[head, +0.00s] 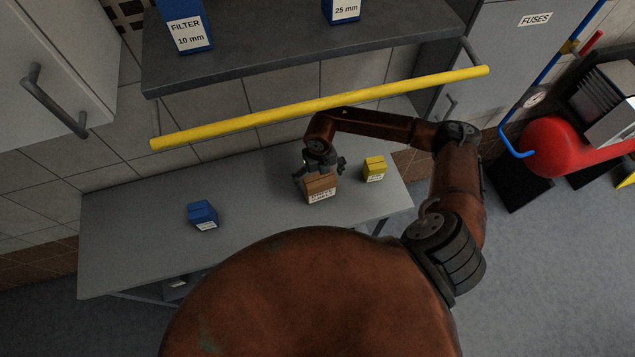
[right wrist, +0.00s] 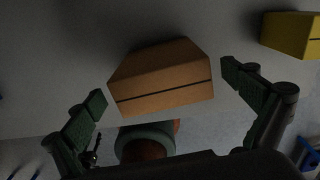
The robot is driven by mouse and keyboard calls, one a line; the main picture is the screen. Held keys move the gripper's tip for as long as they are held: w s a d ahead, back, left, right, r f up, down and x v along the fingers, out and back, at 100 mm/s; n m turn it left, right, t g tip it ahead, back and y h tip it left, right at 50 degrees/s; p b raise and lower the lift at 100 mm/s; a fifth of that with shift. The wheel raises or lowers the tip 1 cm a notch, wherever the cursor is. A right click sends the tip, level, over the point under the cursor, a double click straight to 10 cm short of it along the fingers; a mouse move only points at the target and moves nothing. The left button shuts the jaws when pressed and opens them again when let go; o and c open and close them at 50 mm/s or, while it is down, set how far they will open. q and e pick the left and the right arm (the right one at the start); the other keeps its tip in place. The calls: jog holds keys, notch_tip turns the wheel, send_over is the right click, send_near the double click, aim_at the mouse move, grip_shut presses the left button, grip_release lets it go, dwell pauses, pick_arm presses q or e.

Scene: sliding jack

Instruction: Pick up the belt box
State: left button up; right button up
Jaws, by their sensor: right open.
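A brown cardboard box (head: 320,188) stands on the grey table, its white front label too small to read surely; it appears to be the belt box. My right gripper (head: 320,170) is over this box, at its back upper side. In the right wrist view the brown box (right wrist: 165,80) lies between and beyond the two spread fingers, with a gap on each side. The right gripper is open and holds nothing. My left gripper is not in view.
A yellow box (head: 374,168) stands to the right of the brown box and a blue box (head: 202,215) to the left on the grey table (head: 130,235). A yellow rail (head: 320,105) and a dark shelf (head: 290,50) run above the table.

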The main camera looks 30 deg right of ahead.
jog(key=shift+s+f, duration=0.2)
jog(key=shift+f, duration=0.6)
notch_tip(320, 180, down, 4)
jog(key=shift+f+p, duration=0.2)
jog(key=shift+p, duration=0.9)
jog(key=shift+f, duration=0.2)
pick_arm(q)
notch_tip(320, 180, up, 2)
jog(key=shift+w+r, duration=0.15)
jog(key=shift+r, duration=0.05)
pick_arm(e)
jog(key=shift+c, duration=0.6)
jog(key=c, duration=0.6)
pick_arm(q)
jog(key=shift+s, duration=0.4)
pick_arm(e)
jog(key=c, duration=0.8)
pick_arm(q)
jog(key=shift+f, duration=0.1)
